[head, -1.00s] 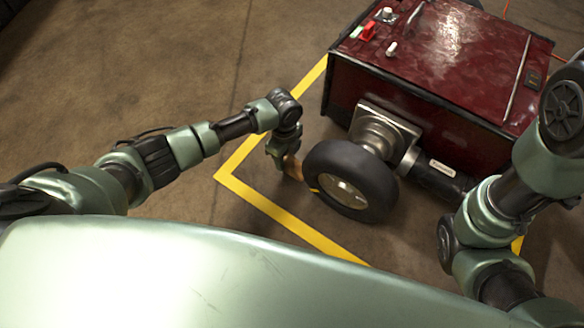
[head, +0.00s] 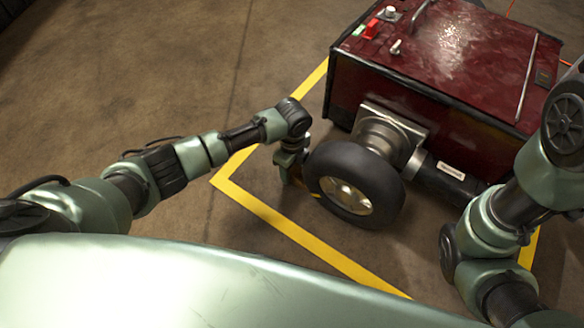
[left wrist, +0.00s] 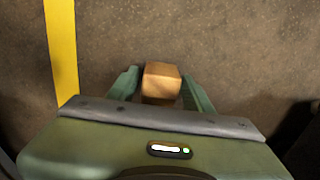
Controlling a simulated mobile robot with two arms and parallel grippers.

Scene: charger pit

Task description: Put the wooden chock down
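The wooden chock (left wrist: 161,82) is a small light-brown block. In the left wrist view it sits between the two green fingers of my left gripper, which are closed in on its sides. In the head view my left gripper (head: 289,176) points down close to the floor, just left of the black wheel (head: 355,185). The chock is hardly visible there, mostly hidden by the gripper and in shadow. I cannot tell whether it touches the floor or the tyre. My right arm is at the right edge, but its gripper is out of view.
The wheel is joined to a dark red box-shaped machine (head: 440,70) with switches and a handle on top. Yellow tape (head: 280,222) marks a corner on the brown floor around it. The floor (head: 130,90) to the left is clear.

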